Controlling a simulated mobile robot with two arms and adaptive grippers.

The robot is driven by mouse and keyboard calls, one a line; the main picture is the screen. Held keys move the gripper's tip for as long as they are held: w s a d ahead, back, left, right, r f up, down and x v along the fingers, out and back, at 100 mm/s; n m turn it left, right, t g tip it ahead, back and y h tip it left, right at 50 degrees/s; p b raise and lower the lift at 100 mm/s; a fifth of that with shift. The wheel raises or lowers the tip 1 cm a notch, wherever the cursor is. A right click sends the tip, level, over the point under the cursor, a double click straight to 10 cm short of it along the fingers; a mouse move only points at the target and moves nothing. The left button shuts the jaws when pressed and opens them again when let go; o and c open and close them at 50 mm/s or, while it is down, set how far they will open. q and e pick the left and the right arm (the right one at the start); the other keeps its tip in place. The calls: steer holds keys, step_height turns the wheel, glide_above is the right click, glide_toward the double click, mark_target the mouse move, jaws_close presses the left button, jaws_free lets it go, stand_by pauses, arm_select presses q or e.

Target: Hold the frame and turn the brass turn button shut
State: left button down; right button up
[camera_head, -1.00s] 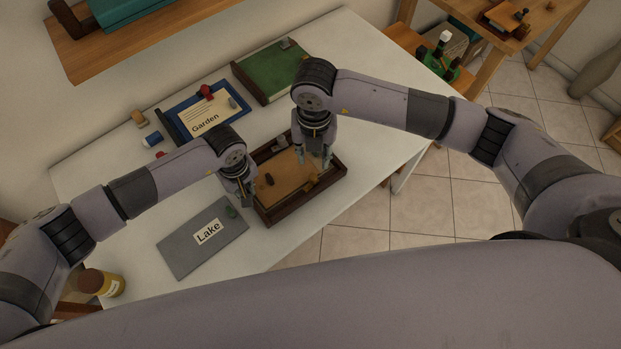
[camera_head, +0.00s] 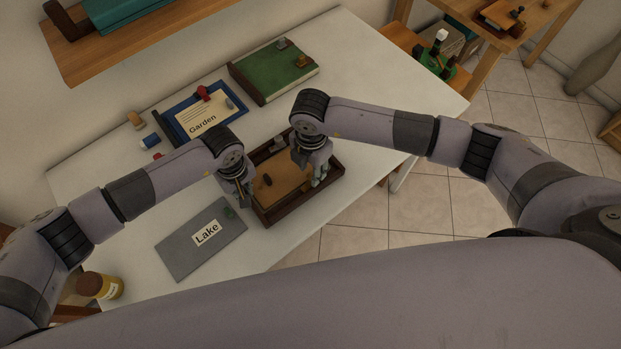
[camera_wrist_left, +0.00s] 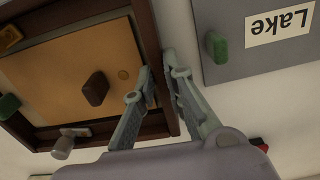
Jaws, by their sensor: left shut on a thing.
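A dark brown wooden frame (camera_head: 266,218) lies on the white table with its light brown back panel (camera_head: 287,186) facing up. My left gripper (camera_wrist_left: 160,90) is shut on the frame's left side wall, one finger on each side. The brass turn button (camera_wrist_left: 10,37) shows at the upper left edge of the left wrist view. My right gripper (camera_head: 317,180) is low over the frame's right side and largely covers the button in the head view. Whether its fingers are apart is unclear.
A grey "Lake" board (camera_head: 180,250) lies close left of the frame. A blue "Garden" board (camera_head: 234,92) and a green board (camera_head: 262,83) lie behind it. A jar (camera_head: 105,286) stands at the front left. The table's front edge is close to the frame.

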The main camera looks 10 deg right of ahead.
mark_target(309, 182)
steer(key=shift+f, duration=1.45)
steer(key=shift+c, duration=0.3)
jaws_close()
